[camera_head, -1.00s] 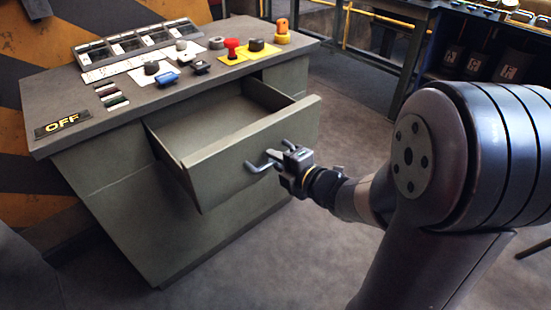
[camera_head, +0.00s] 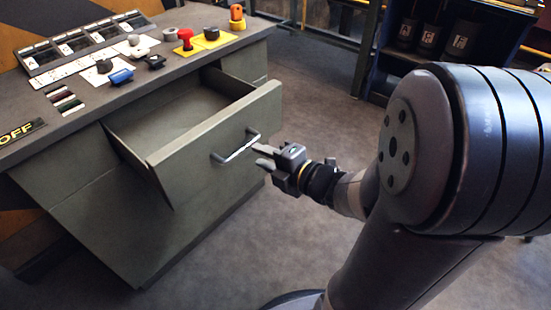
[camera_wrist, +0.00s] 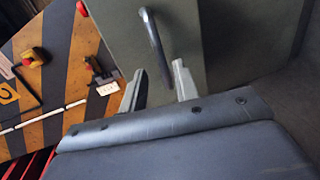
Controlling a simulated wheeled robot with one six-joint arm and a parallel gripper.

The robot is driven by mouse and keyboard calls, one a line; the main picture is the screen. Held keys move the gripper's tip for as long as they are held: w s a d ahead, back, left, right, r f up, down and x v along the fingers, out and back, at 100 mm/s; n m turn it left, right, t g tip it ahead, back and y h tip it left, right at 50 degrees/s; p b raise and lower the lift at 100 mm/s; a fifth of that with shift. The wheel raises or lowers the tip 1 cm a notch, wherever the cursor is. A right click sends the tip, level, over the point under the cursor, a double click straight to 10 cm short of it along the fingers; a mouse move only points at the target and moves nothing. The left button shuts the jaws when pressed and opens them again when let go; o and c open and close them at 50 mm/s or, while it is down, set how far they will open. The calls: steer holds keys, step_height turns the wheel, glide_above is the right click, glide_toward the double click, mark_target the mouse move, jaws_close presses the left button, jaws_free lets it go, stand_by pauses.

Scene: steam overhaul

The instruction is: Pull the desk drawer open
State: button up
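The desk drawer (camera_head: 205,150) is pulled out of the grey-green desk (camera_head: 95,215), and its inside looks empty. Its metal bar handle (camera_head: 236,147) is on the drawer front and also shows in the wrist view (camera_wrist: 153,42). My gripper (camera_head: 262,156) is just off the handle, to its right in the head view, and holds nothing. In the wrist view my gripper (camera_wrist: 158,82) has its two fingers spread apart, with the handle beyond the tips.
The desk top carries a red button (camera_head: 185,38), an orange knob (camera_head: 236,14), a blue piece (camera_head: 121,76) and an OFF plate (camera_head: 18,131). A dark shelf (camera_head: 455,45) stands at the back right. Floor (camera_head: 310,110) between them is clear.

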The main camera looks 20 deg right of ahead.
mark_target(245, 149)
steer(key=shift+v, duration=1.75)
steer(key=shift+s, duration=0.1)
steer(key=b+x, duration=0.1)
steer(key=x, duration=1)
steer(key=shift+b, duration=0.3)
